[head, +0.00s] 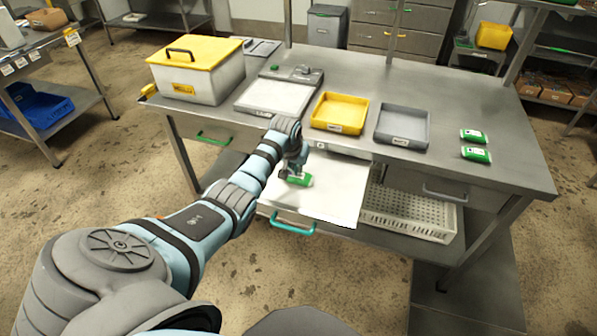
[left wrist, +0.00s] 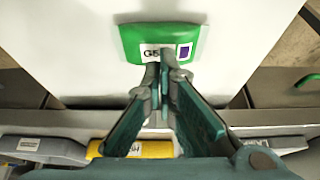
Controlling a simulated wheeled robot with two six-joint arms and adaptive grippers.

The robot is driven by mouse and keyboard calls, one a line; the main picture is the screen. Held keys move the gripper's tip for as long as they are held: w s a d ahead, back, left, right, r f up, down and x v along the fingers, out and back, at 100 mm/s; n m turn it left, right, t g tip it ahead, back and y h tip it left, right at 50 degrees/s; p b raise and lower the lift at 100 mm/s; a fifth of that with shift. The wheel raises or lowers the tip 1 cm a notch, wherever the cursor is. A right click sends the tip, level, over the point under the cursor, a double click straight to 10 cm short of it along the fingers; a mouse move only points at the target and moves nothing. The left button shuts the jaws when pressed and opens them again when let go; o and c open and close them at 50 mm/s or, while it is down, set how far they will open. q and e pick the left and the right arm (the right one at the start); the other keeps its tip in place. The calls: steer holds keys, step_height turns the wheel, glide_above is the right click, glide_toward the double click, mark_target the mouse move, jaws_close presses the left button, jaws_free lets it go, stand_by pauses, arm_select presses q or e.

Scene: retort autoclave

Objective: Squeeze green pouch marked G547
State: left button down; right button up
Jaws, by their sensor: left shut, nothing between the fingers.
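A green pouch (head: 304,180) lies on a white board (head: 338,200) that juts out at the front of the steel table. In the left wrist view the pouch (left wrist: 190,37) has a white label that begins with G5; the rest is hidden behind the fingers. My left gripper (head: 290,173) is shut and empty, with its fingertips (left wrist: 162,68) right at the label edge of the pouch. I cannot tell whether they press on it. Two more green pouches (head: 473,136) and (head: 476,154) lie at the table's right end. My right gripper is not in view.
On the steel table (head: 440,90) stand a white box with a yellow lid (head: 200,55), a scale-like device (head: 277,95), a yellow tray (head: 340,112) and a grey tray (head: 403,125). A perforated white basket (head: 410,215) sits below. A green drawer handle (head: 292,226) juts out under the board.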

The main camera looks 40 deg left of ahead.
arm_select(q)
steer(key=shift+f, duration=0.5)
steer(key=shift+s+d+f, duration=0.2)
steer(key=shift+s+f, duration=0.05)
stand_by(1.8)
step_height(320, 180, up, 8)
steer(key=p, duration=0.8)
steer(key=shift+w+a, duration=0.2)
steer(key=shift+w, duration=0.05)
